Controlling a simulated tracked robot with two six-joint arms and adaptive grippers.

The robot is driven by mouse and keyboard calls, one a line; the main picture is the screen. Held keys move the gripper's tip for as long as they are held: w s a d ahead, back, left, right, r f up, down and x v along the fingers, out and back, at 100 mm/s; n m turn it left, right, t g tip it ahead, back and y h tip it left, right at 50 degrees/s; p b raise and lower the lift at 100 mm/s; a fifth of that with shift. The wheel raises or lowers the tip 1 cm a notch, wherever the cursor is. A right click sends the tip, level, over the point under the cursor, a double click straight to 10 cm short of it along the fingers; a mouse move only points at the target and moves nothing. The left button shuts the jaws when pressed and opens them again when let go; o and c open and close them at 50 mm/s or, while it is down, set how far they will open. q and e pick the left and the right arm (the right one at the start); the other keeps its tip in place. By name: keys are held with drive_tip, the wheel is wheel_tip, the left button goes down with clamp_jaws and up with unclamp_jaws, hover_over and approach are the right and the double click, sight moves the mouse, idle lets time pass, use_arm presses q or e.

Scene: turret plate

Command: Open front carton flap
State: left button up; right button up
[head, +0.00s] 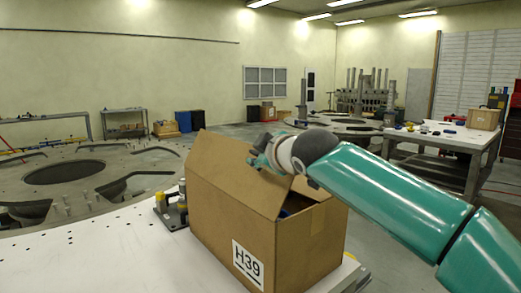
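The brown carton (270,245) stands on a white table, with a label reading H39 on its near side. A long flap (225,165) on its left side stands raised and tilted. The carton top is at least partly open, and something dark blue shows inside. My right gripper (262,152) is over the carton at the upper edge of this flap, its arm coming in from the right. Its fingertips are small and partly hidden by the flap, so I cannot tell whether they touch it or how far apart they are. My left gripper is not in view.
The white table (110,255) has free room left of the carton. A small dark fixture with yellow parts (172,208) stands close to the carton's left side. A large round plate with openings (95,180) lies behind. A workbench (440,140) stands at the back right.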

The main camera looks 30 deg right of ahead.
drive_tip(key=shift+w+f, duration=0.1)
drive_tip(key=shift+w, duration=0.15)
clamp_jaws()
